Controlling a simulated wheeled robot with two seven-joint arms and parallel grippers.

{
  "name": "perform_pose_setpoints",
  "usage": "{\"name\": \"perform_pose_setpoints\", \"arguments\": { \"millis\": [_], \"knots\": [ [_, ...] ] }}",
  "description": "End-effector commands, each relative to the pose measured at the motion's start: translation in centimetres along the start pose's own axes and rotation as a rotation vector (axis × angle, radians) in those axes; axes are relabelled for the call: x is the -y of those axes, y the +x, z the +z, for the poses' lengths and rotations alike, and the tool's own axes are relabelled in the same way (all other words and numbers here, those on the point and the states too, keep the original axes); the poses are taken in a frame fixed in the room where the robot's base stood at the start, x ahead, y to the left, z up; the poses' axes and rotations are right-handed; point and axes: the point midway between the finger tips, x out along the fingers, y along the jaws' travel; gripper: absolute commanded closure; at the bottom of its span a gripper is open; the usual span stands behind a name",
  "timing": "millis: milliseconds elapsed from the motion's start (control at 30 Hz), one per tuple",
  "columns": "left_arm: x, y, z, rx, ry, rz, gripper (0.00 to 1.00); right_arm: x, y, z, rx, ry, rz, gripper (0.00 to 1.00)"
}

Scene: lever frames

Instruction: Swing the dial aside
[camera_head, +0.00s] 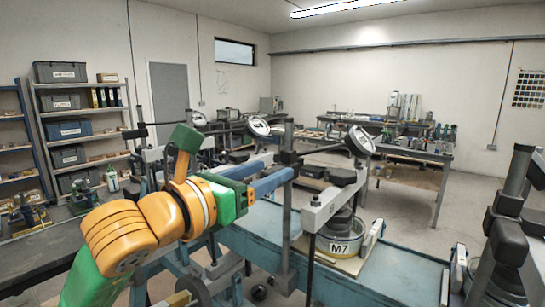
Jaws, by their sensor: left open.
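Several round dials on lever frames stand over the blue bench. One white-faced dial (258,127) is tilted beside a dark upright post, just above my left gripper. Another dial (360,140) sits to the right, above a grey bracket arm (335,205). A smaller dial (198,118) shows farther left. I cannot tell which dial the task means. My left gripper (281,166) is open, with its two blue fingers pointing right toward the dark post (287,205). I cannot tell whether they touch it. My right gripper is out of view.
A blue bench (395,275) runs below the frames. A bucket marked M7 (340,246) stands under the right dial. Dark frame parts (507,235) rise at the right edge. Shelves (85,130) stand at the back left. Open floor (408,205) lies behind.

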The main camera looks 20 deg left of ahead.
Motion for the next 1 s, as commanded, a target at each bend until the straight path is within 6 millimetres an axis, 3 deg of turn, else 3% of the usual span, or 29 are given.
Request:
{"name": "perform_pose_setpoints", "arguments": {
  "millis": [100,333,500,567,1000],
  "knots": [
    [0.02,1.11,0.11,-0.003,0.000,-0.001,0.40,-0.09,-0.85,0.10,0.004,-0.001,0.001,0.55],
    [0.03,1.30,-0.17,-0.002,0.001,-0.002,0.40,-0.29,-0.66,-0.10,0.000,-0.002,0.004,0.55],
    [0.01,1.28,-0.16,-0.002,0.001,-0.001,0.86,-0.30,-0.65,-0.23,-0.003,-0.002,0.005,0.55],
    [0.01,1.27,-0.14,-0.002,0.001,-0.001,1.00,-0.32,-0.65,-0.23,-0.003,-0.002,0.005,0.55],
    [0.02,1.23,0.02,0.003,0.000,-0.002,1.00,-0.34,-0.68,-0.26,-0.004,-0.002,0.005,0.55]
  ]
}}
